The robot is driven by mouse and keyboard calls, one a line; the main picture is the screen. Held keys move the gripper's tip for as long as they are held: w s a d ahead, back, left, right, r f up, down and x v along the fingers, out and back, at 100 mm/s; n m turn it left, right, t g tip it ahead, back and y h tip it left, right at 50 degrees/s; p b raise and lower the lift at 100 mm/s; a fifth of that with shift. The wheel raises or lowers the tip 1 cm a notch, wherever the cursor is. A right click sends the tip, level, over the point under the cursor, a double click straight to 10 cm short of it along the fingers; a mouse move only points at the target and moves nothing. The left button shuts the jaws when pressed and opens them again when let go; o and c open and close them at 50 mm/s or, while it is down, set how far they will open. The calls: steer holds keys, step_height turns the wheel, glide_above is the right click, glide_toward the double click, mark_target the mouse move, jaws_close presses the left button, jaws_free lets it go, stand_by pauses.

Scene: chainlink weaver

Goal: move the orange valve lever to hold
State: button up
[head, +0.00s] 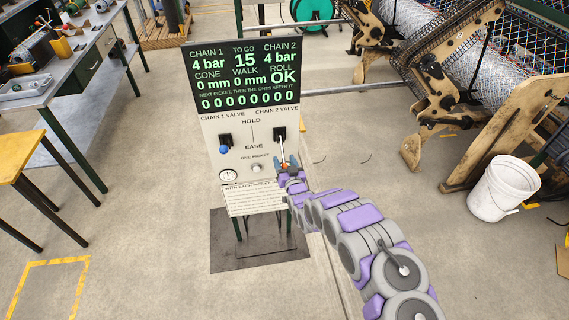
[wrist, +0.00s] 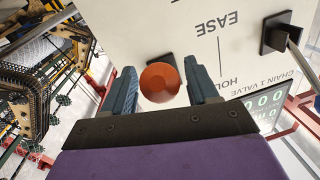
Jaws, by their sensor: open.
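The orange valve lever stands out from the right-hand slot of the panel, under CHAIN 2 VALVE. Its round orange knob (wrist: 160,83) shows clearly in the wrist view. In the head view the knob (head: 285,166) is small and partly hidden by my gripper, and hangs below the slot, lower than the EASE label. My gripper (head: 290,167) is at the knob. In the wrist view my gripper (wrist: 160,68) is open, with one blue-grey finger on each side of the knob and a gap on both sides. HOLD (head: 251,121) is printed above EASE (head: 253,146).
The blue-knobbed chain 1 lever (head: 224,150) is left on the same panel. A white button (head: 256,168) and a gauge (head: 228,175) sit low on it. The screen (head: 244,75) is above. A white bucket (head: 497,188) stands at right; the floor around the panel is mostly clear.

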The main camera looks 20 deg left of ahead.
steer(key=shift+a, duration=0.3)
steer(key=shift+f, duration=0.1)
steer(key=shift+c, duration=0.6)
jaws_close()
